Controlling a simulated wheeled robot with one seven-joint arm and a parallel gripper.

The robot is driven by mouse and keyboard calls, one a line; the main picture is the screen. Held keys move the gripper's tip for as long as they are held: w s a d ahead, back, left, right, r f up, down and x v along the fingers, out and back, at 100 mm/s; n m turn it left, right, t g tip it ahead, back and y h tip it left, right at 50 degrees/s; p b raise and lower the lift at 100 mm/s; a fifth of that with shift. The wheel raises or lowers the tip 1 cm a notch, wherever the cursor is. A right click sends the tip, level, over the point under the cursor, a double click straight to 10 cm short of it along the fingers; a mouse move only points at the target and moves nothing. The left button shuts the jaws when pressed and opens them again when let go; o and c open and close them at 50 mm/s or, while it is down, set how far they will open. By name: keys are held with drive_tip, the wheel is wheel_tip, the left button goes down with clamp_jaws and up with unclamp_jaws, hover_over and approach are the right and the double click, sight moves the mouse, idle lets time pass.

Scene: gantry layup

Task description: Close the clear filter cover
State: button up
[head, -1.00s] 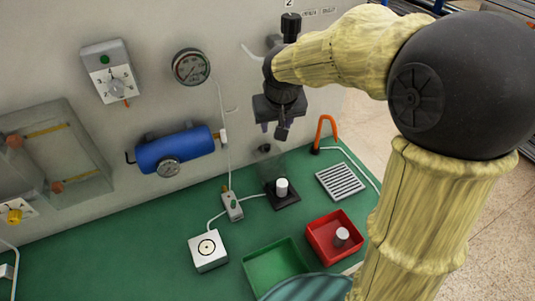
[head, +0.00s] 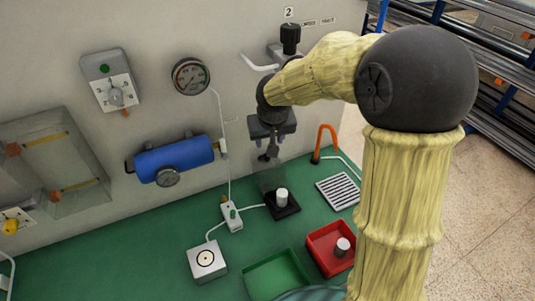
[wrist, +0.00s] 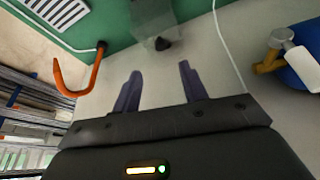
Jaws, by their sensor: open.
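The clear filter cover (head: 270,178) stands raised as a see-through panel at the wall side of a black base (head: 284,209) with a white cylinder (head: 282,195) on it. In the wrist view the clear cover (wrist: 153,18) is at the top centre, with a dark knob (wrist: 162,44) at its near edge. My gripper (head: 268,153) is just above the cover in the head view. In the wrist view my gripper (wrist: 160,70) is open and empty, its fingers pointing toward the knob with a gap between. Contact is not visible.
An orange hook (head: 322,140) and a striped grille (head: 338,191) are to the right. A red tray (head: 316,240) and a green tray (head: 262,284) are in front. A blue tank (head: 174,159) and a gauge (head: 190,76) are on the wall to the left.

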sight(267, 159)
drive_tip(key=x, duration=1.1)
drive_tip(key=shift+c, duration=0.4)
clamp_jaws()
